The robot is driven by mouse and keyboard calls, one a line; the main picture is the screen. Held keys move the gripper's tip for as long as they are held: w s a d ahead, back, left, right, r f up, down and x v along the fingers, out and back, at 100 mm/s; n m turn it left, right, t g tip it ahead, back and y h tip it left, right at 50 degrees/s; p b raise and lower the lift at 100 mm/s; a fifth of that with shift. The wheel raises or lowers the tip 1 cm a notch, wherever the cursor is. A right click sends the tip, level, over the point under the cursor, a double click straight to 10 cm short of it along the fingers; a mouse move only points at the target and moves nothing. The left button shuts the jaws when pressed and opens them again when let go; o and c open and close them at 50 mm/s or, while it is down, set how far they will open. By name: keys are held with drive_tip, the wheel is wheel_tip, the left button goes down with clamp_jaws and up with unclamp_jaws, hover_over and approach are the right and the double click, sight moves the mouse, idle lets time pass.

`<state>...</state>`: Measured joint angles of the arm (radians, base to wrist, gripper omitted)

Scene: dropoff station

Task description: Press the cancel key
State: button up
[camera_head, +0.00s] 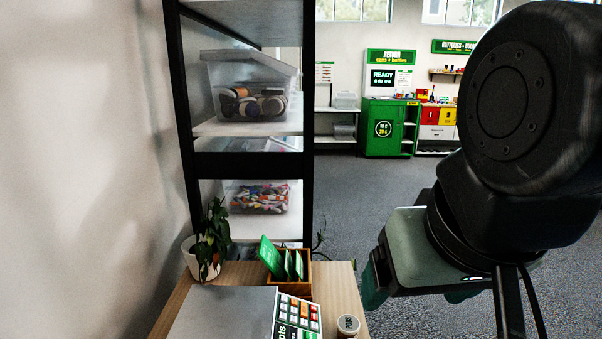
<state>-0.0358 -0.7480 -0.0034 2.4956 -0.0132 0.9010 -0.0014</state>
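A grey console (222,312) sits on the wooden table at the bottom of the picture. Its keypad (299,313) faces up at the right end, with white, orange, red and green keys. The keys are small, and I cannot read which one is the cancel key; red keys show along the right side. The console's lower part is cut off by the picture edge. My gripper (418,296) hangs right of the table, apart from the keypad. Its two teal fingertips show on either side of its body, spread apart with nothing seen between them.
A wooden box (303,286) with green cards stands behind the keypad. A potted plant (206,245) is at the back left of the table (345,288). A small round lidded container (348,325) stands right of the keypad. Shelves with clear bins (250,103) rise behind.

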clamp_jaws()
idle(1.4)
